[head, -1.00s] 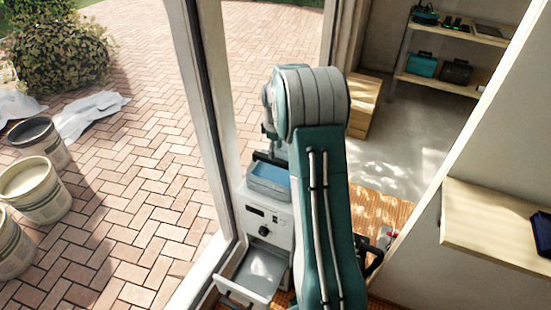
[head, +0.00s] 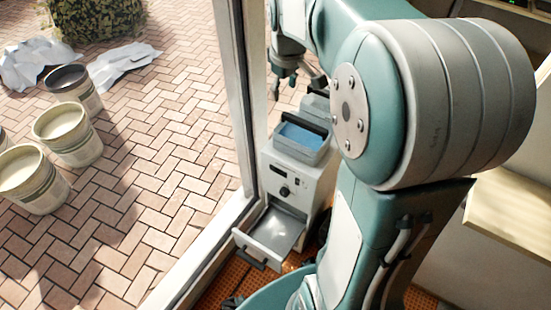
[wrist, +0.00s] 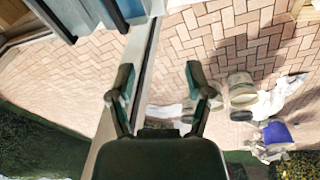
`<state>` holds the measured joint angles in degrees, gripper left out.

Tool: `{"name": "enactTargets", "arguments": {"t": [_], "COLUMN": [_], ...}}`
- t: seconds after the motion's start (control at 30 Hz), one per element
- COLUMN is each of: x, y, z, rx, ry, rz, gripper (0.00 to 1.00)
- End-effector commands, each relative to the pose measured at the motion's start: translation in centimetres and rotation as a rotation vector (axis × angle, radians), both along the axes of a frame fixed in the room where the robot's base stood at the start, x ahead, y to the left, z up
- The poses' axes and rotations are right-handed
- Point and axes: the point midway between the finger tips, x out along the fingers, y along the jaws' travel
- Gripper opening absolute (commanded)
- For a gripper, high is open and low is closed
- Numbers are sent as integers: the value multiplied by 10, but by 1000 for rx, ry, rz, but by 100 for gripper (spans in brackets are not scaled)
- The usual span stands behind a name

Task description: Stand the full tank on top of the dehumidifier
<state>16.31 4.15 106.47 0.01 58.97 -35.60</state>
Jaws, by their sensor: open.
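The dehumidifier (head: 312,186), a pale grey box with a dark knob and small display, stands just inside the door frame. The full tank (head: 306,156), a grey open-topped container with blue water and a dark handle, sits upright on its top. The dehumidifier's front drawer (head: 258,248) is pulled out and looks empty. My gripper (head: 296,82) hangs above and behind the tank, apart from it. In the wrist view my gripper (wrist: 160,82) is open, with nothing between its fingers. My arm hides part of the area right of the dehumidifier.
The door frame (head: 240,110) runs close along the left of the dehumidifier. Outside on the brick paving stand several buckets (head: 68,134) and crumpled pale sheets (head: 120,62). A wooden shelf (head: 510,212) is at the right. Orange flooring shows below the drawer.

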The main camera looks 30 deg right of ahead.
Motion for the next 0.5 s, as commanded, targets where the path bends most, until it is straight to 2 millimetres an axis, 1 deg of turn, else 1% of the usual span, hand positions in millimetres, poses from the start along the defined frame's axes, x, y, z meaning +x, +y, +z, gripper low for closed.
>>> {"name": "enactTargets", "arguments": {"t": [0.03, 0.17, 0.2, 0.33, 0.5], "x": [-14, -50, -62, -101, -151], "y": [15, 46, 54, 80, 106], "z": [11, 27, 30, 36, 33], "rx": [0, 13, 19, 44, 91], "ry": [-27, -90, -108, -171, -249], "rz": [-16, -75, -94, -151, -225], "gripper": [65, 65, 65, 65, 65]}}
